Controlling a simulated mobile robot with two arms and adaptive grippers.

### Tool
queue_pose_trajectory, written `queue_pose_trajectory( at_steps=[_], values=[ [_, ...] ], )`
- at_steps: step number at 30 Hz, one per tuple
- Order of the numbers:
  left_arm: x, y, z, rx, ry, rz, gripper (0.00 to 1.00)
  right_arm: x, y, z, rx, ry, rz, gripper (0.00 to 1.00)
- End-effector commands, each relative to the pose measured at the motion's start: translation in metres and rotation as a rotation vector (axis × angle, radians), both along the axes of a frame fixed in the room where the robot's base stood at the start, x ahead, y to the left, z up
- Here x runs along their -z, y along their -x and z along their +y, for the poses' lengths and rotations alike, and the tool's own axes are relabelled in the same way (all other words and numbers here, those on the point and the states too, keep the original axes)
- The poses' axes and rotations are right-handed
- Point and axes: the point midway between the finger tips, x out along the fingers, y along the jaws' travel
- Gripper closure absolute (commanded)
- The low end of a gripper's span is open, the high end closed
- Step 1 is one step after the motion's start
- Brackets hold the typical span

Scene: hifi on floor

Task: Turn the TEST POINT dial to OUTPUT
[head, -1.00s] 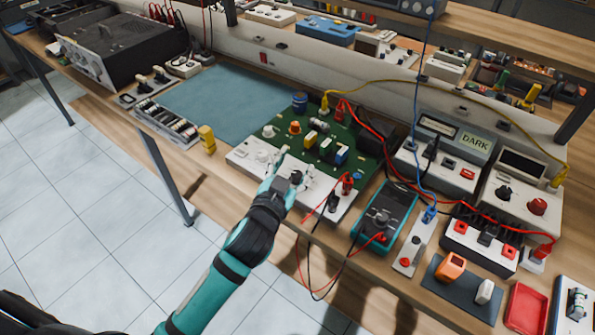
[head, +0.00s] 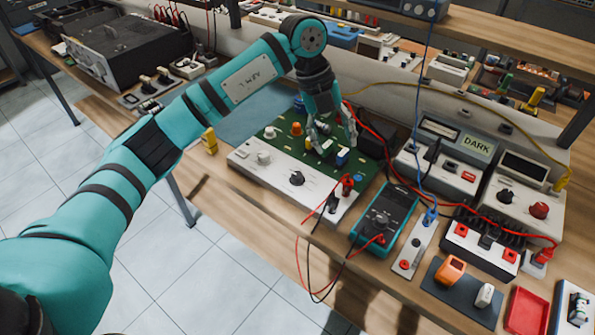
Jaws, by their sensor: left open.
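A white panel (head: 250,172) runs along the front of a green circuit board (head: 280,146) on the bench. It carries a black dial (head: 297,178) near its middle and a white knob (head: 263,158) to the left. Their labels are too small to read, so I cannot tell which is the TEST POINT dial or where it points. My left gripper (head: 332,143) is open, fingers down, over the board's components behind the panel. It is apart from both knobs. My right gripper is not in view.
Red and black leads run from the panel's right end near a teal multimeter (head: 385,215). A boxed unit showing DARK (head: 440,150) stands behind it. A red tray (head: 526,307) lies at the front right. A blue mat (head: 240,116) is partly hidden by my arm.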

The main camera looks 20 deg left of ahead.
Motion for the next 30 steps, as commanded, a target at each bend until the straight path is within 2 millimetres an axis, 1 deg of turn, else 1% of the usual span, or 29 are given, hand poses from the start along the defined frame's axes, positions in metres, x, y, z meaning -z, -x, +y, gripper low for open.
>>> queue_pose_trajectory(
  at_steps=[1,3,4,6,7,11,14,27,30],
  values=[
    [-0.011,-0.007,0.027,-0.055,-0.106,0.005,0.48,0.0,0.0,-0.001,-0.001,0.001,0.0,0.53],
    [-0.021,-0.01,0.055,-0.119,-0.217,0.018,0.48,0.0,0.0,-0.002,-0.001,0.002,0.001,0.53],
    [-0.025,-0.011,0.064,-0.14,-0.25,0.022,0.48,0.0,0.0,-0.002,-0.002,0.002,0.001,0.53],
    [-0.031,-0.011,0.077,-0.175,-0.303,0.031,0.48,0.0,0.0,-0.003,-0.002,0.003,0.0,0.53],
    [-0.032,-0.011,0.081,-0.184,-0.317,0.033,0.48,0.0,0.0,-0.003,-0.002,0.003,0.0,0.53],
    [-0.023,-0.01,0.084,-0.192,-0.331,0.039,0.48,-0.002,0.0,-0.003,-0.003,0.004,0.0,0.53],
    [-0.008,-0.01,0.083,-0.189,-0.328,0.04,0.48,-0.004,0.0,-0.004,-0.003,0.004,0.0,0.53],
    [0.087,-0.009,0.083,-0.187,-0.326,0.041,0.48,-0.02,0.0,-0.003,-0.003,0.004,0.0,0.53],
    [0.106,-0.009,0.082,-0.186,-0.325,0.039,0.48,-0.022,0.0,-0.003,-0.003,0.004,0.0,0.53]
  ],
)
